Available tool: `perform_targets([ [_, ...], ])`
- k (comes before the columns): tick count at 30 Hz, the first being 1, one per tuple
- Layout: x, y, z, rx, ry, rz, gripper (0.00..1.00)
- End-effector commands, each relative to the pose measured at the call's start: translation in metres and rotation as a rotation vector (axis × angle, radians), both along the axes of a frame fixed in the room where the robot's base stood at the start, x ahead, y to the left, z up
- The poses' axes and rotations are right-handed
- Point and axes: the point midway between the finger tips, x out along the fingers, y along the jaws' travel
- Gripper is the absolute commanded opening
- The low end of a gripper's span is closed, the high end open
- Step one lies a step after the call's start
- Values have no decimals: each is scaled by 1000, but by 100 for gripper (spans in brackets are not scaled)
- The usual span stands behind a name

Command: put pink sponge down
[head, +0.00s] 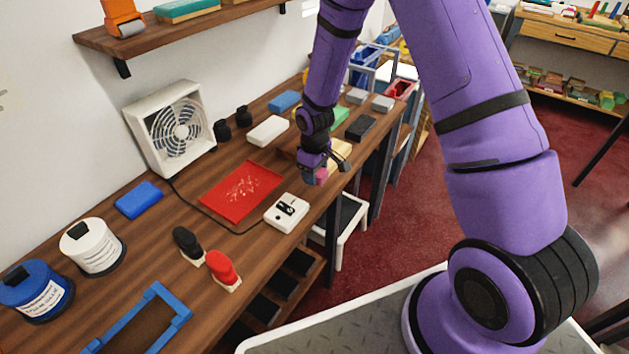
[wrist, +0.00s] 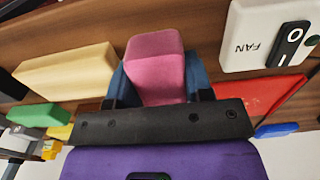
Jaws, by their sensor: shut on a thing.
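The pink sponge (wrist: 155,68) is held between the two blue fingers of my gripper (wrist: 158,80) in the wrist view. In the head view a small part of the pink sponge (head: 321,173) shows at the tip of my gripper (head: 314,178), over the front part of the wooden counter (head: 150,262). The rest of it is hidden by the gripper. I cannot tell whether the sponge touches the counter.
The white fan switch box (head: 287,212) and red tray (head: 241,190) lie to the left of my gripper. A cream block (head: 340,150) is close behind it, with a black block (head: 361,127) beyond. The counter's front edge is close by.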

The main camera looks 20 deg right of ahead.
Motion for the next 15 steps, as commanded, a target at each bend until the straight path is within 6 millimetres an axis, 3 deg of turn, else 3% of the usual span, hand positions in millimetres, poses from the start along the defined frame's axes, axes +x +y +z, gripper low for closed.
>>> perform_targets([
  [7, 1, 0, -32, -1, 3, 0, 25],
  [15, 2, 0, -35, 0, 0, -1, 25],
])
